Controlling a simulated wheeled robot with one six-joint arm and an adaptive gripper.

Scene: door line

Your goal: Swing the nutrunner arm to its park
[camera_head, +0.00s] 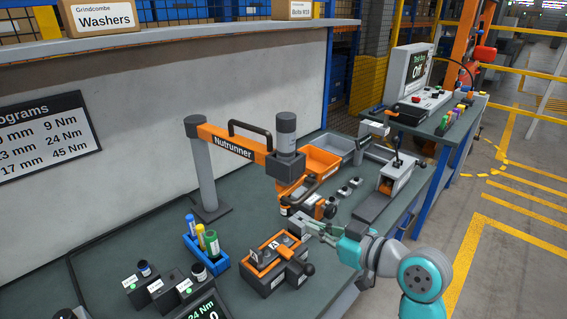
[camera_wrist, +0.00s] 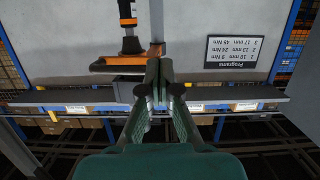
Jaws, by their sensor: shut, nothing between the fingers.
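The nutrunner arm (camera_head: 233,147) is an orange beam labelled "Nutrunner" with a black handle (camera_head: 250,130) on top. It runs right from a grey post (camera_head: 202,170) to a grey cylindrical motor head (camera_head: 287,133) over the bench. My gripper (camera_head: 296,220) is shut and empty, in front of and below the motor head, above the bench between the orange clamp fixture and an orange tool. It is apart from the black handle. In the wrist view my closed fingers (camera_wrist: 158,82) overlap part of an orange and black structure; contact cannot be told. I cannot identify a marked park.
The clamp fixture (camera_head: 273,262) stands close below my gripper. A blue marker holder (camera_head: 207,252), orange bin (camera_head: 320,163) and grey press (camera_head: 396,178) also stand on the bench. A programs sign (camera_head: 45,135) hangs on the back panel. Floor at right is clear.

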